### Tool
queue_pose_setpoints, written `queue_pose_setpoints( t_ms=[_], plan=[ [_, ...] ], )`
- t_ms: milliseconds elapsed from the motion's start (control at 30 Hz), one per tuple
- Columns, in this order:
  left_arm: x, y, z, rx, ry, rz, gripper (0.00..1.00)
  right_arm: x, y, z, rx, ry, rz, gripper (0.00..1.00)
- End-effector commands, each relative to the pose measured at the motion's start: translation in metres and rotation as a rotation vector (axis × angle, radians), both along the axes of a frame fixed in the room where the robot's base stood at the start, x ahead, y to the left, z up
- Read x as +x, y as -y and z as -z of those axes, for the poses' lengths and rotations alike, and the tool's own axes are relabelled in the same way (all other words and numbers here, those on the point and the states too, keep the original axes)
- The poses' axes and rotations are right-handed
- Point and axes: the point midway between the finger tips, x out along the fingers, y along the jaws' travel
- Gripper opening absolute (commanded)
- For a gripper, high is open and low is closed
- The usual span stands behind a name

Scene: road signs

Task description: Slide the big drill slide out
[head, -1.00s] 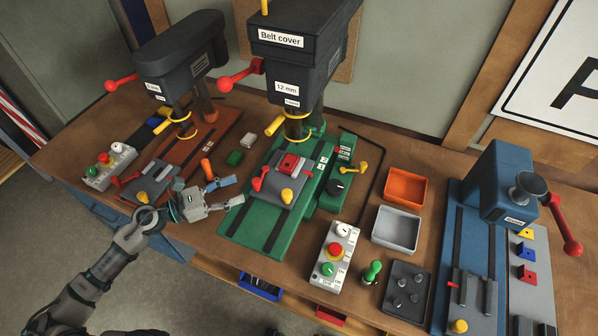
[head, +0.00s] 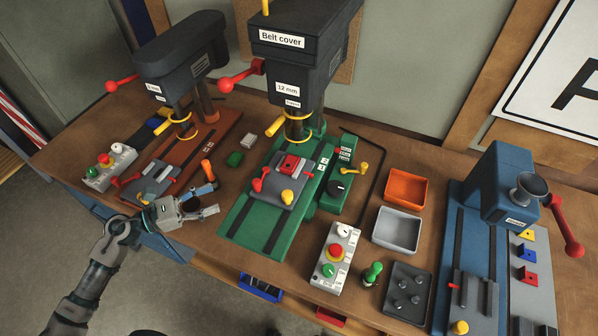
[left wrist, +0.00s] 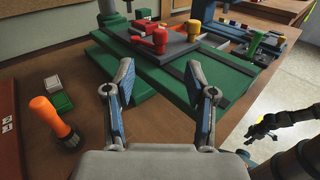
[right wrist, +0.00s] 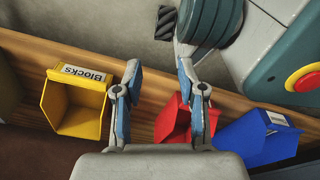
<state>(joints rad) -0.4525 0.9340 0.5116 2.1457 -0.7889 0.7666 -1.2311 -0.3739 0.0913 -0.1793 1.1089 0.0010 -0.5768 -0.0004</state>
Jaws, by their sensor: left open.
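The big drill (head: 300,60), labelled "Belt cover" and "12 mm", stands at the back middle over a green base (head: 245,222). Its grey slide plate (head: 271,190) lies on that base, with a red block, a red knob (head: 258,184) and a yellow knob (head: 288,197) on it. In the left wrist view the slide plate (left wrist: 172,52) is beyond my fingertips. My left gripper (head: 212,198) is open and empty, left of the green base and apart from the slide. My right gripper (right wrist: 158,75) is open and empty, away from the drill; the head view does not show it.
A smaller drill with an orange base (head: 215,135) stands left. An orange-handled tool (head: 207,170) is beside my left gripper. A control box (head: 334,256), trays (head: 397,229) and a blue machine (head: 497,185) are right. Yellow (right wrist: 75,105), red and blue bins show in the right wrist view.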

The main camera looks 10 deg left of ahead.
Motion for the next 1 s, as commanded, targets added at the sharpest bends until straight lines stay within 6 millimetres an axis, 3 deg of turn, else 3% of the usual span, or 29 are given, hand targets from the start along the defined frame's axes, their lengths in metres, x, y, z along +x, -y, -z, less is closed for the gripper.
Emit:
queue_pose_setpoints(
  t_ms=[100,300,700,833,1000],
  plan=[
    [-0.015,-0.023,0.001,-0.003,-0.001,-0.006,0.56,0.000,0.000,0.000,0.000,0.000,0.000,0.40],
    [-0.032,-0.045,0.000,-0.003,0.000,-0.002,0.56,0.000,0.000,0.000,0.001,0.000,0.000,0.40],
    [-0.036,-0.050,0.000,-0.001,-0.001,0.000,0.55,0.000,0.000,0.000,0.000,0.000,0.000,0.40],
    [-0.032,-0.033,-0.016,0.043,-0.042,0.021,0.55,-0.010,0.003,-0.008,-0.001,-0.005,-0.001,0.40],
    [-0.025,0.021,-0.053,0.192,-0.168,0.053,0.55,-0.050,0.012,-0.028,-0.006,-0.021,-0.008,0.40]
  ],
)
